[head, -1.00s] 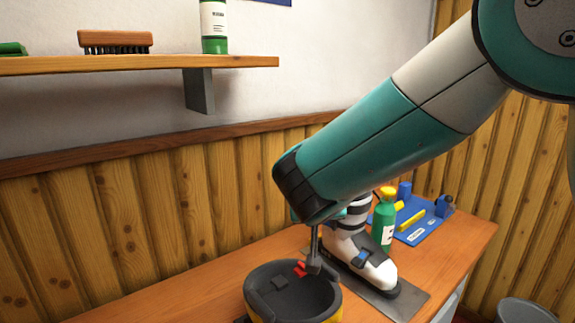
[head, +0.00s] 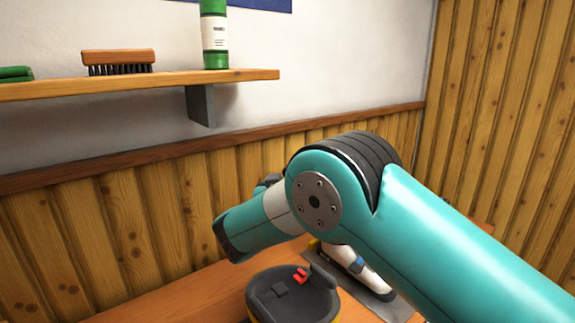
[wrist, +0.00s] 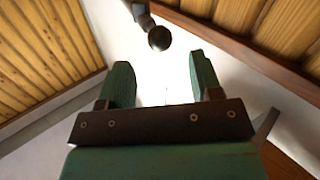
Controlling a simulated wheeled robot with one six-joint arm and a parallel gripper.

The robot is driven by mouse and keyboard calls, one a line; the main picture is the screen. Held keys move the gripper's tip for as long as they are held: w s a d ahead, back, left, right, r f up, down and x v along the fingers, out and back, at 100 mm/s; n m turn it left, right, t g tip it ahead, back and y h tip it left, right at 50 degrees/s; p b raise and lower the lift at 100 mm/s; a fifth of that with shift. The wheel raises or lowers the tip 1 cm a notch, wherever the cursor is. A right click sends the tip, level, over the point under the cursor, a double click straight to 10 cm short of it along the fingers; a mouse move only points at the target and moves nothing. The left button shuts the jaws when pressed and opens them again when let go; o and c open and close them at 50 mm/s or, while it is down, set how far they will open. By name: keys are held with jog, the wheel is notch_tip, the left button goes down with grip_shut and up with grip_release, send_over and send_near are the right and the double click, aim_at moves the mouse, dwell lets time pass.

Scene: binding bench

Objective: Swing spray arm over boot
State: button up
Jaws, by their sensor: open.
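The boot (head: 369,278) is white and dark and lies behind my arm in the head view; only a low part of it shows. In the wrist view, my gripper (wrist: 163,68) is open and empty, with two green fingers spread apart. A dark rod with a round end (wrist: 158,38) shows beyond the fingertips and apart from them; it may be the spray arm, but I cannot tell. My arm hides the gripper in the head view. I cannot make out the spray arm there.
A round dark tub (head: 256,302) with a red piece (head: 300,275) inside stands on the wooden bench (head: 190,290), left of the boot. A grey mat (head: 400,307) lies by the boot. A wall shelf (head: 170,82) holds a brush (head: 118,60) and a green-and-white bottle (head: 214,38).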

jog(key=p+x, duration=0.2)
jog(key=x, duration=0.4)
jog(key=shift+w+d+f, duration=0.1)
jog(key=shift+w, duration=0.25)
grip_shut()
